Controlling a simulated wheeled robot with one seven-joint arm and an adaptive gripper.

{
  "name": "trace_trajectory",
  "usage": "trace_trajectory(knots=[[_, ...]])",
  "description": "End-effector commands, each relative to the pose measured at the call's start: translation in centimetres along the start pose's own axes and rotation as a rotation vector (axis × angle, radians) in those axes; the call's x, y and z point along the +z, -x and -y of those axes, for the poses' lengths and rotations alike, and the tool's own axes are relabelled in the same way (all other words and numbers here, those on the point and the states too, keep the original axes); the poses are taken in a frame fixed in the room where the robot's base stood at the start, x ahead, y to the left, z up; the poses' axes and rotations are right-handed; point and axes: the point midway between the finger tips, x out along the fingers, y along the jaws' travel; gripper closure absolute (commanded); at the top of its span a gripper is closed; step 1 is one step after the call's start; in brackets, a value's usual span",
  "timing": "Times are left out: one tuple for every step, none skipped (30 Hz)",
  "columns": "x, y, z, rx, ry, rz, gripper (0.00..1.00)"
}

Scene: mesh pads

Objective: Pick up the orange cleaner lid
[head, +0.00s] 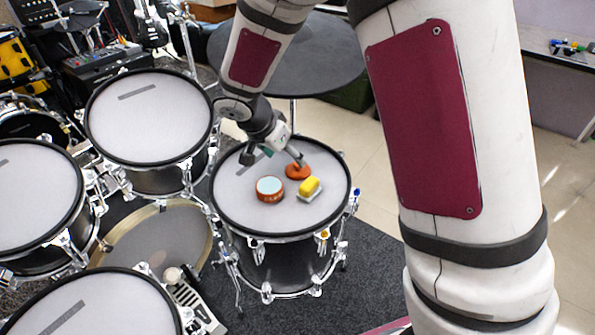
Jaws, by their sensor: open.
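An orange disc, which looks like the orange cleaner lid (299,173), lies on the grey drum head in the head view. My gripper (274,160) is open and points down over the far part of the drum. Its right finger ends at or just above the orange disc; I cannot tell whether it touches. Its left finger is apart from the disc, to the left. No object shows between the fingers.
An orange tin with a pale blue top (270,189) and a yellow and grey block (311,187) sit close in front of the disc. The drum (235,205) has a raised black rim. Other drums stand left; a dark round pad (320,75) is behind.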

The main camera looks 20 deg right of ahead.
Motion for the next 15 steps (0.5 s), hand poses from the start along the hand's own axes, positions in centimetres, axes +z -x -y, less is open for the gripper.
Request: trace_trajectory(knots=[[0.1,-1.0,0.0,0.003,-0.001,0.001,0.34],[0.0,-1.3,0.0,0.002,0.000,0.001,0.34],[0.0,-1.7,0.0,0.001,0.000,0.001,0.34],[0.0,-1.9,0.0,0.000,0.000,0.000,0.34],[0.0,-2.1,0.0,0.000,0.000,0.000,0.34],[0.0,-2.3,0.0,0.000,-0.001,0.000,0.34],[0.0,-2.4,0.0,0.000,-0.001,0.001,0.34],[-0.1,-2.5,0.0,0.001,-0.001,0.001,0.34],[-0.1,-2.8,-0.1,0.001,-0.001,0.001,0.34],[-0.2,-3.1,-0.1,0.002,-0.001,0.001,0.34],[-0.3,-3.5,-0.1,0.002,-0.002,0.001,0.34],[-0.4,-4.1,-0.2,0.002,-0.002,0.001,0.34],[-0.5,-4.6,-0.2,0.002,-0.002,0.002,0.34],[-0.6,-5.0,-0.2,0.001,-0.001,0.001,0.34],[-0.7,-5.7,-0.2,0.002,-0.001,0.002,0.34]])
